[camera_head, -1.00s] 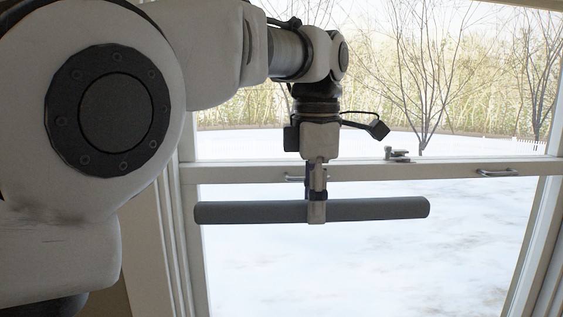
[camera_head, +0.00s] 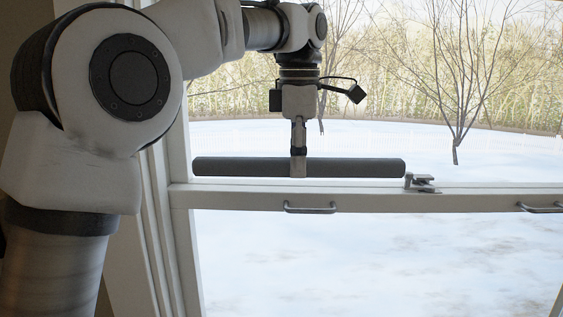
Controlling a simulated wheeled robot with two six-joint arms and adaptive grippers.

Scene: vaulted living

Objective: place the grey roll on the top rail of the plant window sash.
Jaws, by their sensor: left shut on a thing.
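The grey roll (camera_head: 240,167) is a long dark cylinder, lying level across the view. My left gripper (camera_head: 298,167) points down and is shut on the roll near its middle. The top rail of the window sash (camera_head: 380,202) runs across the view, pale and level. The roll shows just above the rail's upper edge in the picture; I cannot tell whether it touches the rail. The roll's right end is close to the metal sash latch (camera_head: 421,184). My right gripper is not in view.
Two metal handles, a left one (camera_head: 310,209) and a right one (camera_head: 541,207), are on the rail's front face. The window frame's side (camera_head: 160,215) stands at the left. Snow, a fence and bare trees show beyond the glass.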

